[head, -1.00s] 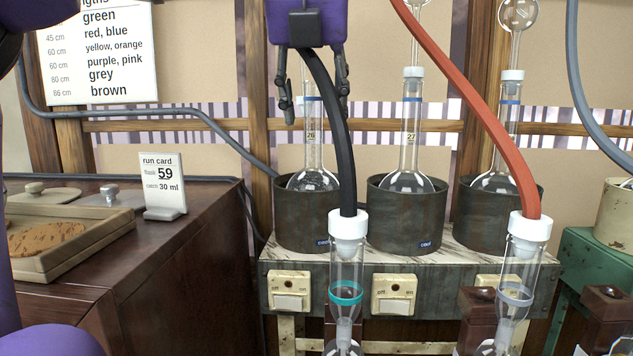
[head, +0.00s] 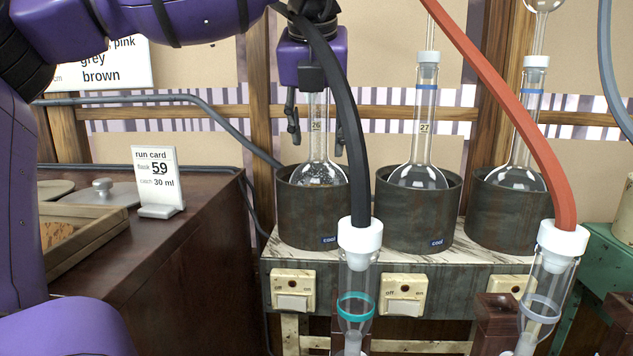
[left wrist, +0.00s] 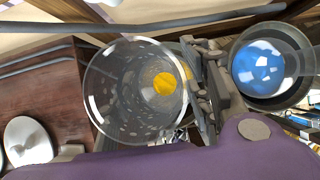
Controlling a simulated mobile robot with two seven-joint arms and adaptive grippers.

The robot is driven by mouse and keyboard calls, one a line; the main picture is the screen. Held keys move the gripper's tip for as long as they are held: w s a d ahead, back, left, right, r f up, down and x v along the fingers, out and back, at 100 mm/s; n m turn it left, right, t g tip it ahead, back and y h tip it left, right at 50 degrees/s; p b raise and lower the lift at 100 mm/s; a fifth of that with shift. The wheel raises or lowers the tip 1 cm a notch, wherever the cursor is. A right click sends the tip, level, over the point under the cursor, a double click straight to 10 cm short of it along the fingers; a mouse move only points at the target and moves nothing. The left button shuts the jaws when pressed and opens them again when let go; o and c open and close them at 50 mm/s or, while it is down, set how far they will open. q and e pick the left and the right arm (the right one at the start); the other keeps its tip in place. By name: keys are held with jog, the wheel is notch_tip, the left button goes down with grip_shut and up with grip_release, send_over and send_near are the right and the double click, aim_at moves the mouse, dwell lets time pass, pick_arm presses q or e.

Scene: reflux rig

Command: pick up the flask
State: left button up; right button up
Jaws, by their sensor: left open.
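Flask 26 (head: 319,172), a clear round-bottomed flask with a long neck, sits in the left dark pot (head: 312,215). My left gripper (head: 315,135) is open and points down, with its fingers on either side of the neck in the head view. I cannot tell whether they touch it. Flask 27 (head: 418,176) stands in the middle pot (head: 415,222), and another flask (head: 517,178) in the right pot (head: 506,218). In the left wrist view a large clear glass round (left wrist: 125,95) with a yellow spot lies beside my gripper parts (left wrist: 205,85). My right gripper is out of view.
A black hose (head: 345,115) hangs in front of flask 26, down to a glass adapter (head: 357,285). A red hose (head: 500,105) crosses before the right pot. A run card (head: 160,180) reading 59 stands on the brown cabinet. Blue liquid (left wrist: 258,68) shows in the wrist view.

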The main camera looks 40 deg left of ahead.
pick_arm(q)
jog(key=shift+c, duration=0.6)
grip_shut()
jog(key=shift+r, duration=0.15)
